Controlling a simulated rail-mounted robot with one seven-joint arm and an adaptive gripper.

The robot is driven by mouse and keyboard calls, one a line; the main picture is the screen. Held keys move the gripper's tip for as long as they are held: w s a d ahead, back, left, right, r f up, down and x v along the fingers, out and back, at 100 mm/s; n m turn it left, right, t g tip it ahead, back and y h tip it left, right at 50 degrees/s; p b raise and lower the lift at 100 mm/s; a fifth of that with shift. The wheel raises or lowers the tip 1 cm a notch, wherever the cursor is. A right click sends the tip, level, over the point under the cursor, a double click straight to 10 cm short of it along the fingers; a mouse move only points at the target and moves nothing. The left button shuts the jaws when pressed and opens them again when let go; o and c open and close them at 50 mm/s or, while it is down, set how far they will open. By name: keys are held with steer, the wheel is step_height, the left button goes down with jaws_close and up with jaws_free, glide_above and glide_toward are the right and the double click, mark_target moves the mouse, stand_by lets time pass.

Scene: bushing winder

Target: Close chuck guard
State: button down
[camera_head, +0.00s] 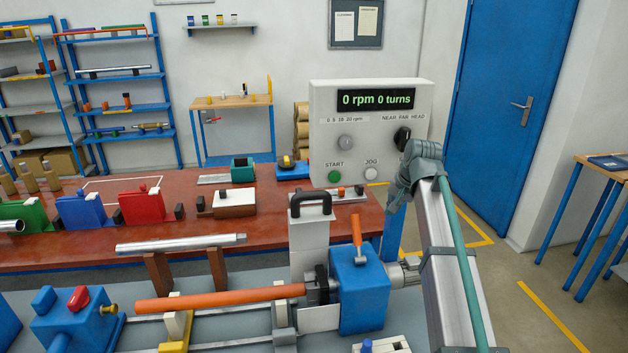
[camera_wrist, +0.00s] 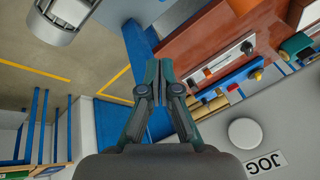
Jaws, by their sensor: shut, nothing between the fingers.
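A pale upright panel (camera_head: 309,238) with a black arched handle (camera_head: 311,203) stands beside the dark chuck (camera_head: 318,284); it looks like the chuck guard, raised, with the chuck uncovered. An orange bar (camera_head: 222,298) runs left from the chuck. The blue headstock (camera_head: 360,290) with an orange lever (camera_head: 357,230) is right of the chuck. My gripper (camera_wrist: 160,68) is shut and empty in the wrist view, with its fingertips together. In the head view my arm's end is right of the guard, in front of the control box's right edge; the fingertips cannot be made out there.
The control box (camera_head: 368,110) with its display, knobs and START and JOG buttons stands close to my gripper. The JOG button (camera_wrist: 247,133) shows in the wrist view. A red-brown bench (camera_head: 270,232) with fixtures is behind the winder.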

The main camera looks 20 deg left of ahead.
steer(key=s+a+r+n+t+p, duration=0.1)
steer(key=s+a+r+n, duration=0.4)
steer(key=a+r, duration=0.5)
steer(key=s+a+r+n+t+p, duration=0.1)
steer(key=s+a+r+n, duration=0.1)
steer(key=s+a+r, duration=0.65)
steer(key=p+x, duration=0.1)
steer(key=x, duration=0.2)
steer(key=p+x, duration=0.1)
steer(key=x, duration=0.1)
steer(key=s+p+x, duration=0.1)
steer(key=x, duration=0.2)
steer(key=shift+w+f+p, duration=0.1)
steer(key=shift+f+p, duration=0.3)
steer(key=shift+f, duration=0.15)
steer(key=shift+s+f, duration=0.2)
